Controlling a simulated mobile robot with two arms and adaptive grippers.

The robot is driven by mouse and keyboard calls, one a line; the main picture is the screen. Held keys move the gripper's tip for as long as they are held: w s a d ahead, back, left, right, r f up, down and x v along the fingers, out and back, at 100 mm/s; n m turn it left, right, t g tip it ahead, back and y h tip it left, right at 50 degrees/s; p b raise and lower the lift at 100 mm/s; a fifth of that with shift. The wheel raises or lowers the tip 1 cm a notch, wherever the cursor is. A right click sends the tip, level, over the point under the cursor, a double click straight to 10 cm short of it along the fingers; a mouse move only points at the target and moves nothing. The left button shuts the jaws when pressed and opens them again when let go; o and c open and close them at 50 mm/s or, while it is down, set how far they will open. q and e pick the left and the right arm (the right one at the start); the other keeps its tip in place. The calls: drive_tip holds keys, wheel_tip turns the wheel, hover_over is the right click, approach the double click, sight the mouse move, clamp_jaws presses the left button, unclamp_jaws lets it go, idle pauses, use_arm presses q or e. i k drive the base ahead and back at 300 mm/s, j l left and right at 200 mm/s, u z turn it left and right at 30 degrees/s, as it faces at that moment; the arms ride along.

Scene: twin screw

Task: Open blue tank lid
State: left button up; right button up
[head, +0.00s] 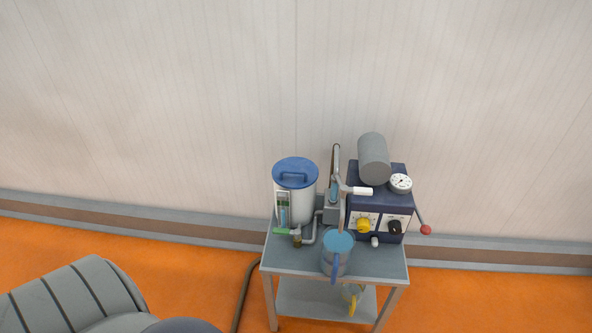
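The tank (301,205) is a pale grey-white cylinder standing at the left of a small metal cart. Its blue lid (288,168) sits on top and looks shut, with a blue handle (295,177) across it. Neither of my grippers is in the head view, so I cannot see whether they are open or shut. Nothing touches the lid.
The cart (385,264) also bears a blue jug (337,255) at its front and a dark blue control box (379,206) with a grey cylinder (373,157) on top. A red-knobbed lever (426,230) sticks out right. A wall stands behind; orange floor is free on the right.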

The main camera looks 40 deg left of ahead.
sight(295, 173)
drive_tip(key=j, duration=0.7)
drive_tip(key=i+j, duration=0.1)
drive_tip(key=j, duration=0.55)
drive_tip(key=i+z, duration=0.05)
